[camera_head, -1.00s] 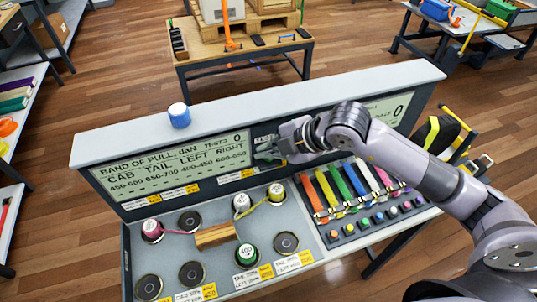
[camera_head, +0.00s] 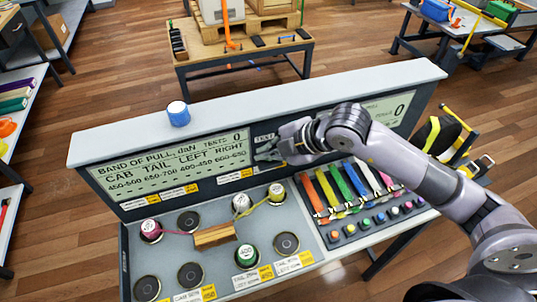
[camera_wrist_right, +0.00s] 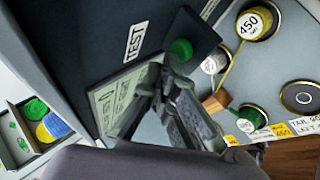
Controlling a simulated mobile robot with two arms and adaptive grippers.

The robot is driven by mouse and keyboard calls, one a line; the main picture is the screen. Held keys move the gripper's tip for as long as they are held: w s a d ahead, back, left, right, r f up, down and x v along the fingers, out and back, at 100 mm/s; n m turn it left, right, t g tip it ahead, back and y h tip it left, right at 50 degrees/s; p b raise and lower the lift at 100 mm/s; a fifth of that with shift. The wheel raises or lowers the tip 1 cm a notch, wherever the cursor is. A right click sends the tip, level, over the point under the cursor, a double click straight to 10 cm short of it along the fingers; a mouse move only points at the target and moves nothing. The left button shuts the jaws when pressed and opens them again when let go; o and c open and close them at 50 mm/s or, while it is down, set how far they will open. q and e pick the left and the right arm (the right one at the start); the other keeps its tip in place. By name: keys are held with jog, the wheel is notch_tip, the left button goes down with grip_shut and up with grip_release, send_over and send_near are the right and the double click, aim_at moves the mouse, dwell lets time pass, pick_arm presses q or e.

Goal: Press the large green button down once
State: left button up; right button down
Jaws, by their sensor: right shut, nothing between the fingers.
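The large green button (camera_wrist_right: 181,50) shows in the right wrist view on a dark panel beside a TEST label (camera_wrist_right: 135,40). In the head view the button is hidden behind my right gripper; the TEST label (camera_head: 265,138) shows just above it. My right gripper (camera_head: 268,155) is shut and empty in front of the dark part of the upright console between two displays. In the right wrist view its fingertips (camera_wrist_right: 168,75) appear close beside the button; I cannot tell whether they touch it. My left gripper is not in view.
The console desk (camera_head: 235,262) holds weights, round sockets and a wooden block (camera_head: 214,235). Coloured straps (camera_head: 340,185) lie at its right, above a row of small buttons. A blue-and-white roll (camera_head: 178,114) stands on the console's top ledge (camera_head: 260,105).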

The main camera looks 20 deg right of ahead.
jog(key=shift+f+b, duration=0.4)
dwell(0.4)
jog(key=shift+r, duration=0.1)
jog(key=shift+r+p, duration=0.55)
jog(key=shift+r, duration=0.2)
notch_tip(320, 180, up, 5)
jog(key=p, duration=0.3)
dwell(0.4)
dwell(0.6)
